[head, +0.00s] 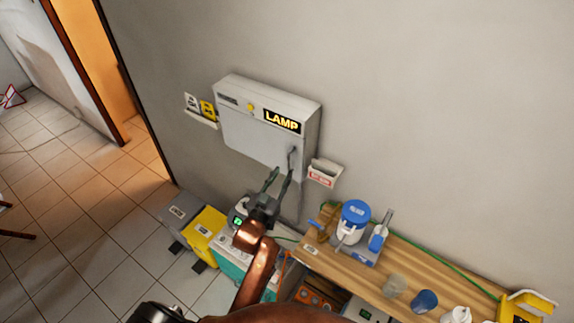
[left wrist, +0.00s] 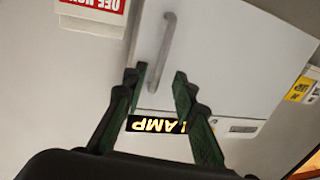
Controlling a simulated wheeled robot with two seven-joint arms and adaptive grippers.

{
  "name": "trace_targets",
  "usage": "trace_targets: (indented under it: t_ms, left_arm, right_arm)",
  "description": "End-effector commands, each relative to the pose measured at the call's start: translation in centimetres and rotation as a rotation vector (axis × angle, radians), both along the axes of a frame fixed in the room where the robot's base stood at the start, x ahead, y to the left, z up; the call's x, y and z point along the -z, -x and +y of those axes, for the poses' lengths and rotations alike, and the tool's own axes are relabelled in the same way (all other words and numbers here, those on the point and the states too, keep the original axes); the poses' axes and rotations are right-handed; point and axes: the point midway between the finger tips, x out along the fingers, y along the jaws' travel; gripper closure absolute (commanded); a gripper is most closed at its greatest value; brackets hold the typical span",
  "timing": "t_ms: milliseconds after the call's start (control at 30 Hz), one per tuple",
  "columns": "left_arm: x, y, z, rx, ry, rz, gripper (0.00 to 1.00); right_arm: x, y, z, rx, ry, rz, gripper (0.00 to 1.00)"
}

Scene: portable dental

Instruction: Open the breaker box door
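The breaker box (head: 240,122) is a pale grey box on the wall with a shut front door and a lit LAMP label. Its bar handle (head: 292,158) stands upright at the door's lower right. My left gripper (head: 281,171) is open and empty, just below the handle in the head view. In the left wrist view, the picture is upside down; the handle (left wrist: 166,50) shows past the open fingertips (left wrist: 157,72), roughly in line with the gap between them. Contact with the handle cannot be told. My right gripper is not in view.
A small red-and-white labelled holder (head: 324,173) is on the wall right of the box. Yellow and white tags (head: 207,110) hang at its left. Below stands a wooden bench (head: 400,262) with a blue-lidded jar (head: 354,218) and cups. A yellow case (head: 204,237) is on the floor.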

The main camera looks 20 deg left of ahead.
Motion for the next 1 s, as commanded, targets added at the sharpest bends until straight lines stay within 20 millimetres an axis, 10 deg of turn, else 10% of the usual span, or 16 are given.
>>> trace_targets:
  t_ms: [333, 700, 1000]
  left_arm:
    - [-0.1, -4.7, 0.3, 0.0, -0.001, 0.0, 0.74]
    - [0.1, -5.2, 0.3, 0.0, -0.001, 0.001, 0.75]
    - [0.1, -5.2, 0.3, 0.0, -0.001, 0.001, 0.96]
  right_arm:
    - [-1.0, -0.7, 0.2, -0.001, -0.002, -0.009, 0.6]
    - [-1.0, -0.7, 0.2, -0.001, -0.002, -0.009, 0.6]
    - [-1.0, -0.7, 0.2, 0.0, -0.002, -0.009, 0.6]
